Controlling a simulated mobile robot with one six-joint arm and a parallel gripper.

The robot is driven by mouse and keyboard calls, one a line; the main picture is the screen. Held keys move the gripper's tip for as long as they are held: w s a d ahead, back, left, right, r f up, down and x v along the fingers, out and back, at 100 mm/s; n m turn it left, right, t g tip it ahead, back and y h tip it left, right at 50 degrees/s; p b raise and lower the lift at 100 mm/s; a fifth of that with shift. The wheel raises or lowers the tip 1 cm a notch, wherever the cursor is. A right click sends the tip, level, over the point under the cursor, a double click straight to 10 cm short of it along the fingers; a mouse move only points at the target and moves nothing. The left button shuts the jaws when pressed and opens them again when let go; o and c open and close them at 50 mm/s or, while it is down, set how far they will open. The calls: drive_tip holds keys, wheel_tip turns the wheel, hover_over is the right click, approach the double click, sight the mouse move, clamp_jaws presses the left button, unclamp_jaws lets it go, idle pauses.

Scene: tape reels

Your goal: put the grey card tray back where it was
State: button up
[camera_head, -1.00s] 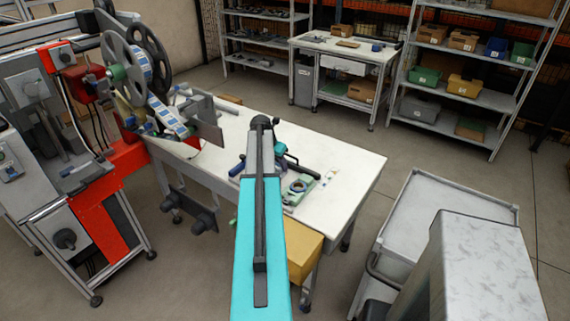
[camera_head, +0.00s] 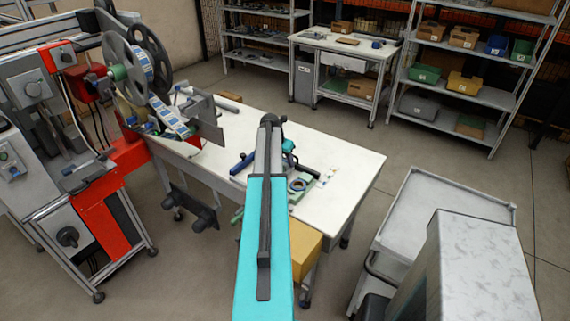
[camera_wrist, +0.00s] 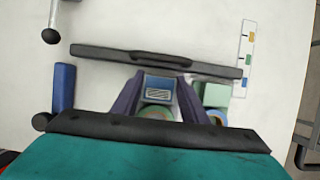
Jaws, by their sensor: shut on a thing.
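A small grey-blue piece with a striped card on its face, which looks like the grey card tray (camera_wrist: 158,82), is between the fingers of my gripper (camera_wrist: 160,77) in the wrist view. The two dark purplish fingers close on its sides, over the white table. My arm hides this grip in the head view. A long dark bar with a slot (camera_wrist: 98,52) lies across just beyond the fingertips; whether it touches them I cannot tell. Round coloured reels (camera_wrist: 216,117) show partly below, near a green block (camera_wrist: 215,95).
The white table (camera_head: 345,165) is clear towards its right corner. A strip with coloured marks (camera_wrist: 248,45) lies at the right. A blue rod (camera_wrist: 63,88) lies at the left. The reel machine (camera_head: 105,215) stands left of the table, and a grey cart (camera_head: 450,200) stands right.

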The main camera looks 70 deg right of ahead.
drive_tip(key=shift+f+p, duration=0.45)
drive_tip(key=shift+f, duration=0.75)
drive_tip(key=o, duration=1.2)
drive_tip(key=shift+r, duration=0.1)
drive_tip(key=shift+b+v, duration=1.55)
drive_tip(key=shift+v, duration=4.35)
drive_tip(key=shift+s+a, duration=0.1)
